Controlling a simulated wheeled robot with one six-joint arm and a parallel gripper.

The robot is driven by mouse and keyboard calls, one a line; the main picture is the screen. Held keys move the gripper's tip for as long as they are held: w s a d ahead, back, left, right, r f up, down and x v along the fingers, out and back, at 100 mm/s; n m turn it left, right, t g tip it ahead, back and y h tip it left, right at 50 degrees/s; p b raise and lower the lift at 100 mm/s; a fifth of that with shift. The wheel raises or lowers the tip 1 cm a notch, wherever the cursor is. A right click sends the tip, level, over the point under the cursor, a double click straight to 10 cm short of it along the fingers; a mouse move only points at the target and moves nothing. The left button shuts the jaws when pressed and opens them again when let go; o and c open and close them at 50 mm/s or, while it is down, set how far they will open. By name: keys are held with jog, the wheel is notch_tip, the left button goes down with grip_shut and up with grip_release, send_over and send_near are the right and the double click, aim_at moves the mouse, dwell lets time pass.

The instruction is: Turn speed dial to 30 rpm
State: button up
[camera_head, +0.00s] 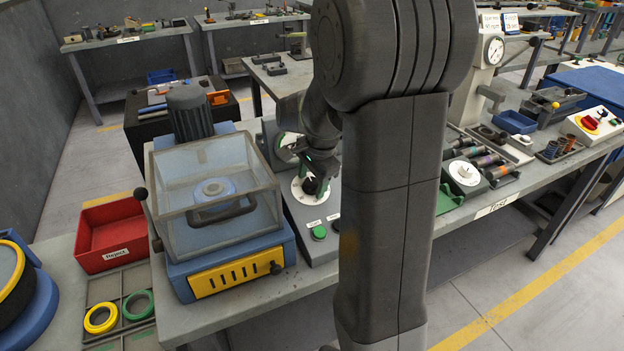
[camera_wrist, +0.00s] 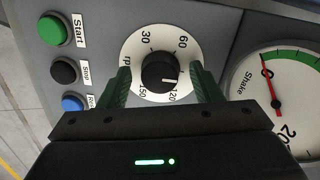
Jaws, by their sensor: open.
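The speed dial (camera_wrist: 134,57) is a white disc marked in rpm, with 30, 60, 120 and 150 readable around a round black knob (camera_wrist: 159,73). A white mark on the knob's lower right side lies near the 120. My gripper (camera_wrist: 160,72) is open, with one green finger on each side of the knob and apart from it. In the head view the dial (camera_head: 300,195) sits on a grey panel beside the clear-covered machine, and my gripper (camera_head: 318,168) is over it, hiding part of it.
The Start button (camera_wrist: 54,29), a black Stop button (camera_wrist: 64,71) and a blue button (camera_wrist: 73,103) lie left of the dial. A Shake gauge (camera_wrist: 290,90) lies to the right. The clear-covered machine (camera_head: 215,200) stands close by on the bench.

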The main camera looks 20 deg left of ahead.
jog(key=c, duration=1)
